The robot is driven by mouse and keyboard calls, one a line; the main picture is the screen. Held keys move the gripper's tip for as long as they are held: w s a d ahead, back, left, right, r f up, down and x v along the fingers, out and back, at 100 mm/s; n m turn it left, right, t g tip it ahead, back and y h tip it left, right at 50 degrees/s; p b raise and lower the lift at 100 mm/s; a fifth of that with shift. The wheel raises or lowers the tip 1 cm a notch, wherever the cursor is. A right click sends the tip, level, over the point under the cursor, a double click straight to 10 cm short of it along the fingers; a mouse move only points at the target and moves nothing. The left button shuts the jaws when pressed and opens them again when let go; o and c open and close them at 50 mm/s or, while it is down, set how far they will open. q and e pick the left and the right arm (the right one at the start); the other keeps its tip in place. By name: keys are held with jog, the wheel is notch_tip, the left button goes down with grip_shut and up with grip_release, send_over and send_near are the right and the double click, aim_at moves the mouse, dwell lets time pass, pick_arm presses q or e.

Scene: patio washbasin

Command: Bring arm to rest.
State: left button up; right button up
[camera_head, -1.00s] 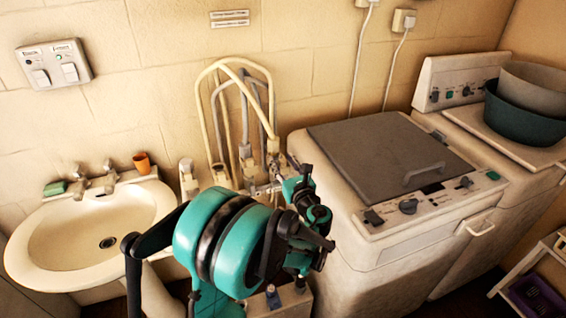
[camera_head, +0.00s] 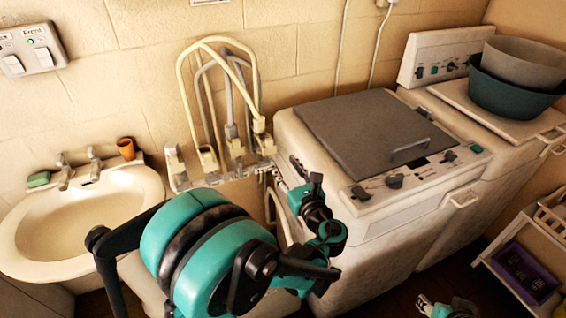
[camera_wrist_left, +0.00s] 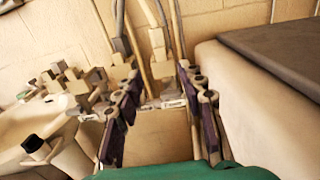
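My left arm (camera_head: 200,255), teal and black, comes in from the lower left in the head view, its large joint in front of the basin's right side. My left gripper (camera_head: 300,172) is by the left side of the washing machine (camera_head: 345,205); whether it touches cannot be told. In the left wrist view, the two dark fingers of the left gripper (camera_wrist_left: 160,85) are apart with nothing held between them. Pipes and wall show beyond them.
A white basin (camera_head: 22,245) stands at left with an orange cup (camera_head: 126,148) and green soap (camera_head: 38,179) on its back rim. Pipes (camera_head: 256,95) rise along the wall. Tubs (camera_head: 515,95) sit on the right machine. A shelf with a purple crate (camera_head: 527,270) is lower right.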

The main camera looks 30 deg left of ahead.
dwell(0.3)
pick_arm(q)
jog(key=s+f+n+g+h, duration=0.4)
jog(key=s+f+n+h, duration=0.4)
jog(key=n, duration=0.5)
jog(key=s+d+n+h, duration=0.5)
jog(key=s+d+n, duration=0.4)
jog(key=n, duration=0.4)
jog(key=shift+s+r+h, duration=0.2)
jog(key=shift+s+h, duration=0.2)
jog(key=shift+s, duration=0.1)
